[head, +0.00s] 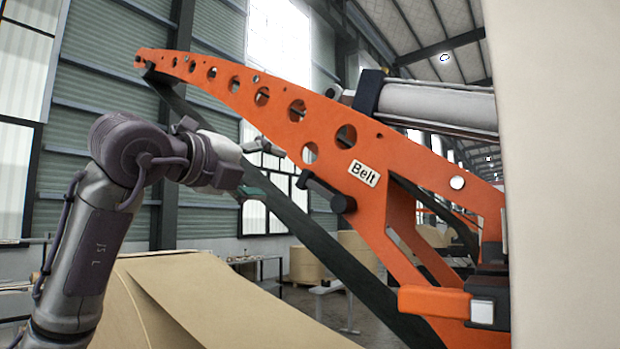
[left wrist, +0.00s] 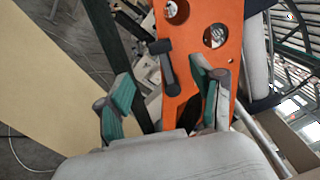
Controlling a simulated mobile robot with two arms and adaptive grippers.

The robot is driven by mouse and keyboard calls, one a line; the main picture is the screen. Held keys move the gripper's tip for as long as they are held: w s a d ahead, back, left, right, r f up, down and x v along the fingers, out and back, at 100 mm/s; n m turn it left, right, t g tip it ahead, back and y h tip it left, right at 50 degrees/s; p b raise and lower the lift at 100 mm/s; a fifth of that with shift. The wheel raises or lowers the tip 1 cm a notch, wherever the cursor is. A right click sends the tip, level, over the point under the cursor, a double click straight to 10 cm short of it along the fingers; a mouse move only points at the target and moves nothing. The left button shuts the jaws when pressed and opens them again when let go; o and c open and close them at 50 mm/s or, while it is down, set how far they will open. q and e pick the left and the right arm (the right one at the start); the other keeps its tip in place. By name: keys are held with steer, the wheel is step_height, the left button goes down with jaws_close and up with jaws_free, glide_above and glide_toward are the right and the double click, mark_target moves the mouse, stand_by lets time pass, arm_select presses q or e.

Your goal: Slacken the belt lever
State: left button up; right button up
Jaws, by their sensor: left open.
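The belt lever (head: 325,193) is a short dark handle on the side of a perforated orange arm (head: 215,78), just below and left of a white "Belt" label (head: 364,173). In the left wrist view the lever (left wrist: 167,66) lies ahead, between the lines of my two fingers, with its knob at the upper end. My left gripper (head: 266,168) is open and empty, to the left of the lever and apart from it. Its green-padded fingers also show in the left wrist view (left wrist: 163,98). My right gripper is in neither view.
A dark strap (head: 300,222) runs diagonally below the orange arm. A grey cylinder (head: 438,106) is above it. A large pale surface (head: 560,170) blocks the right side. Brown paper (head: 200,300) spreads below my left arm. Open air lies between gripper and lever.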

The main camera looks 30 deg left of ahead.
mark_target(302, 179)
arm_select(q)
steer(key=w, duration=0.2)
steer(key=w+p, duration=0.1)
steer(key=w+d+p, duration=0.1)
steer(key=w, duration=0.1)
steer(key=shift+w+r, duration=0.25)
steer(key=shift+w, duration=0.05)
steer(key=w, duration=0.1)
steer(key=w+p, duration=0.1)
steer(key=w, duration=0.1)
steer(key=w+p, duration=0.1)
steer(key=shift+w+d+f, duration=0.2)
steer(key=shift+w+d, duration=0.05)
steer(key=shift+w, duration=0.15)
steer(key=shift+w+p, duration=0.4)
steer(key=shift+p, duration=0.05)
steer(key=shift+w+d+f, duration=0.1)
steer(key=shift+w, duration=0.05)
steer(key=shift+c, duration=0.4)
steer(key=c, duration=1)
jaws_close()
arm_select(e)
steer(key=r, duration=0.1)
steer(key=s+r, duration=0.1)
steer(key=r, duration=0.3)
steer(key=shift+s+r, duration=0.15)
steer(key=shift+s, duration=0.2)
